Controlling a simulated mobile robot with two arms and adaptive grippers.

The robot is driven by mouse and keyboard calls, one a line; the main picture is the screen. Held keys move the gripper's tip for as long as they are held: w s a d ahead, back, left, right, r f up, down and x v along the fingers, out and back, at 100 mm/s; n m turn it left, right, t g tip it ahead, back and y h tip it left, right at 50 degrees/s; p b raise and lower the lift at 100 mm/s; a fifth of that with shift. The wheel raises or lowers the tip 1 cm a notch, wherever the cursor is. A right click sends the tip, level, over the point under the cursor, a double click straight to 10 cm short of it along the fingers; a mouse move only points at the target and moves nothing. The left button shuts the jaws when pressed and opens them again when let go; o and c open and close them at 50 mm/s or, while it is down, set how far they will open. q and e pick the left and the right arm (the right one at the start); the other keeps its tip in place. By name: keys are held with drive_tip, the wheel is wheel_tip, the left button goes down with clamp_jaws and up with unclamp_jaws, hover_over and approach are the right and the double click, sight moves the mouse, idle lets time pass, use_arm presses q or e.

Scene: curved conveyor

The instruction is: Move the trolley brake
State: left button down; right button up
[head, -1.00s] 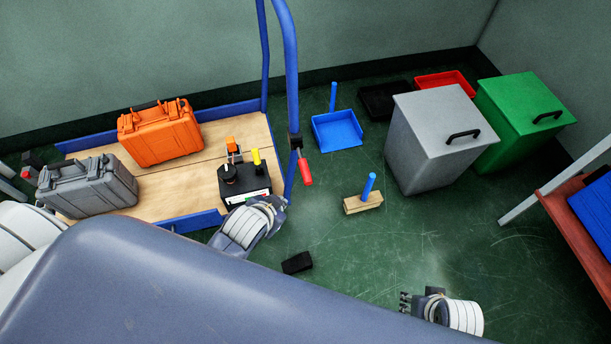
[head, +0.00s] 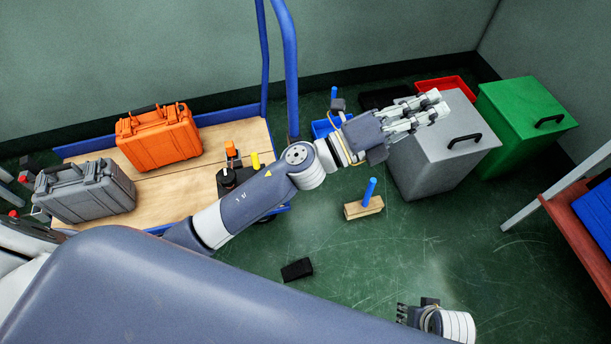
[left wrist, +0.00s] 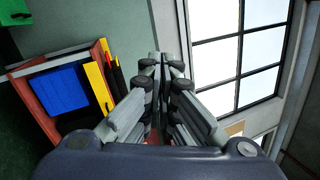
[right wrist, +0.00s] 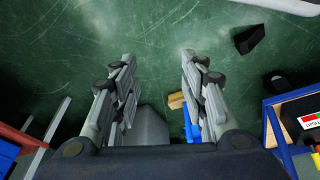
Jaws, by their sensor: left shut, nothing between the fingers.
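The trolley (head: 216,158) stands at the left of the head view, with a wooden deck and a blue push handle (head: 292,85). The red brake lever is not visible now; my left arm crosses in front of the handle's lower part. My left gripper (head: 442,104) is raised in front of the grey bin, well to the right of the handle, fingers shut and empty. The left wrist view also shows these fingers (left wrist: 164,62) together. My right gripper (head: 401,311) is low at the bottom right, over the floor. In the right wrist view its fingers (right wrist: 158,55) are apart and empty.
An orange case (head: 160,138), a grey case (head: 84,192) and a black control box (head: 228,180) are on the deck. A grey bin (head: 430,165) and green bin (head: 528,115) stand right. A wooden block with blue peg (head: 363,207) and a black block (head: 297,269) lie on the floor.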

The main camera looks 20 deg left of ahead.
use_arm(q)
drive_tip(key=s+d+f+m+g+h, duration=0.1)
drive_tip(key=s+d+f+m+g, duration=0.3)
drive_tip(key=s+d+m+g, duration=0.55)
drive_tip(key=a+f+m+g+y, duration=0.5)
drive_tip(key=f+m+y, duration=0.1)
drive_tip(key=f+m, duration=0.4)
drive_tip(key=w+a+f+m+y+b, duration=0.1)
drive_tip(key=w+a+f+m+y, duration=0.2)
drive_tip(key=a+f+y, duration=0.55)
drive_tip(key=w+a+r+y, duration=0.1)
drive_tip(key=w+a+y, duration=0.1)
drive_tip(key=a, duration=0.6)
drive_tip(key=w+a+r+t+y, duration=0.1)
drive_tip(key=w+a+y, duration=0.2)
drive_tip(key=a, duration=0.5)
drive_tip(key=shift+w+m, duration=0.2)
drive_tip(key=shift+m, duration=0.25)
use_arm(e)
wheel_tip(320, 180, down, 7)
drive_tip(key=s, duration=0.1)
use_arm(q)
drive_tip(key=shift+a+f+t+b, duration=0.1)
drive_tip(key=shift+t+b, duration=0.15)
drive_tip(key=shift+b, duration=0.05)
